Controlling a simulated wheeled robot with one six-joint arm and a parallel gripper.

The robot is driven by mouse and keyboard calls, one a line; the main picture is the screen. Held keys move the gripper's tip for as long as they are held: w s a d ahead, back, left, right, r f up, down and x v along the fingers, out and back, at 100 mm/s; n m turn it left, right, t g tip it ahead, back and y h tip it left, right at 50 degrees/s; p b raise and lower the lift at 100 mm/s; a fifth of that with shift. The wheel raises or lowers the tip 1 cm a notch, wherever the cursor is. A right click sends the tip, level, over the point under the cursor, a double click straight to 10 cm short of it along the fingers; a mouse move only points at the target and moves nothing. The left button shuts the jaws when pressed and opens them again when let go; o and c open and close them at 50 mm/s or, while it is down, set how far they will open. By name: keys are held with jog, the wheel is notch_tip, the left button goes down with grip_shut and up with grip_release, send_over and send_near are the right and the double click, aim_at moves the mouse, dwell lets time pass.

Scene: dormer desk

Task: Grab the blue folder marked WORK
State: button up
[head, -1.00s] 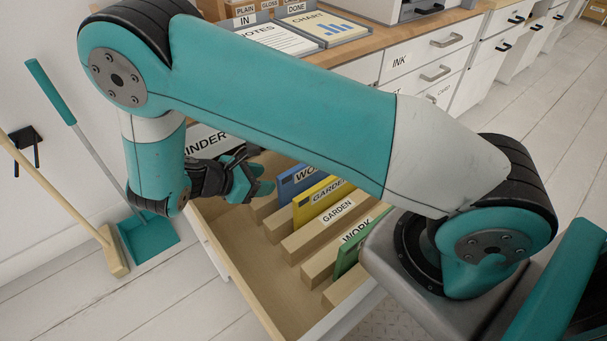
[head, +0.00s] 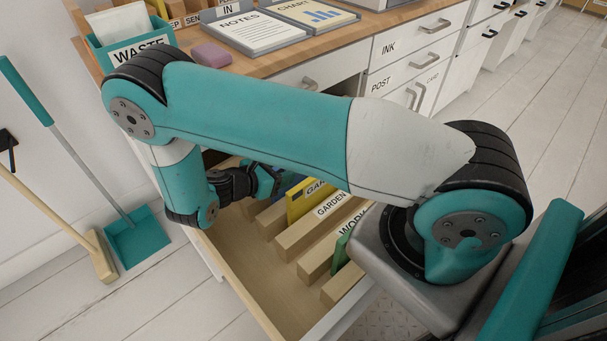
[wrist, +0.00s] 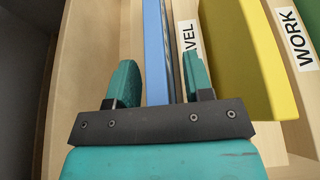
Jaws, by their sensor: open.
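The blue folder (wrist: 154,45) stands on edge in the open drawer, seen from above in the wrist view. My gripper (wrist: 161,82) is open, with one finger on each side of the blue folder's edge. A gap shows on the left side; the right finger is closer to it. In the head view my gripper (head: 270,181) is low over the drawer, and my arm hides nearly all of the blue folder. Its label cannot be read now. A yellow folder (wrist: 240,50) stands just to the right in the wrist view.
The drawer (head: 250,280) has wooden dividers (head: 318,228). A green folder (head: 340,252) stands nearer me, by a WORK label. A broom (head: 102,258) and teal dustpan (head: 138,238) stand at left. The desk (head: 290,62) carries a waste bin (head: 112,50) and paper trays (head: 240,35).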

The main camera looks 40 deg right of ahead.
grip_shut()
